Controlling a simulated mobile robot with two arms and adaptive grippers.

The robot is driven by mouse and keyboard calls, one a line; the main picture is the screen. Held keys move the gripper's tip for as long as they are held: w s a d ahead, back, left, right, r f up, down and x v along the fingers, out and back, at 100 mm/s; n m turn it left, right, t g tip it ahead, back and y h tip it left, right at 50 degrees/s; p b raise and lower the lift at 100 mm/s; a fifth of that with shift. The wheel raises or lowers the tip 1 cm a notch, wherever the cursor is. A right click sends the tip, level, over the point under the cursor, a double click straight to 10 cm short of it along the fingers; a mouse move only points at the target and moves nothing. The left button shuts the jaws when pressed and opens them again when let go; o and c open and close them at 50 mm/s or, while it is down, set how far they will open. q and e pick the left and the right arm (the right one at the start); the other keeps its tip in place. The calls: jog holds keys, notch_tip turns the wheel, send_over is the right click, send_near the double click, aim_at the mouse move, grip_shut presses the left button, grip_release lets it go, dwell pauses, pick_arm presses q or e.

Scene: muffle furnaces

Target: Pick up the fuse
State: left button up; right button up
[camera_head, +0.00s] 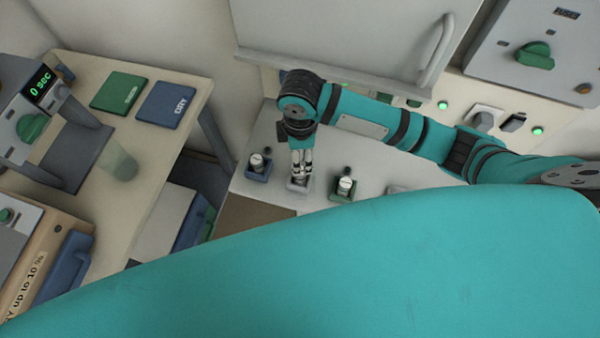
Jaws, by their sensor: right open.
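Small cylindrical pieces that look like fuses stand upright on a light bench top. One, metallic with a dark top (256,161), is in a blue holder (259,175). Another (345,184) is in a green holder (340,197). A grey holder (299,184) sits between them. My right gripper (302,175) points down right over the grey holder, fingers open. The fingers hide most of what is in that holder, so I cannot tell whether they touch a fuse. My left gripper is not in view.
A furnace with a grey door (340,40) and handle stands behind the bench. A panel with a green knob (535,54) is at upper right. At left, a table (150,140) carries green (119,92) and blue (166,104) pads, a glass beaker (119,163) and a timer device (42,86).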

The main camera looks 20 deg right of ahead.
notch_tip(320, 180, down, 4)
jog(key=shift+f, duration=0.55)
notch_tip(320, 180, down, 4)
jog(key=shift+s+f+p, duration=0.15)
jog(key=shift+f+p, duration=0.1)
jog(key=shift+p, duration=0.25)
jog(key=shift+f, duration=0.15)
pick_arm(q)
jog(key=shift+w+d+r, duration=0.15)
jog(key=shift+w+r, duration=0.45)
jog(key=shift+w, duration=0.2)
pick_arm(e)
grip_shut()
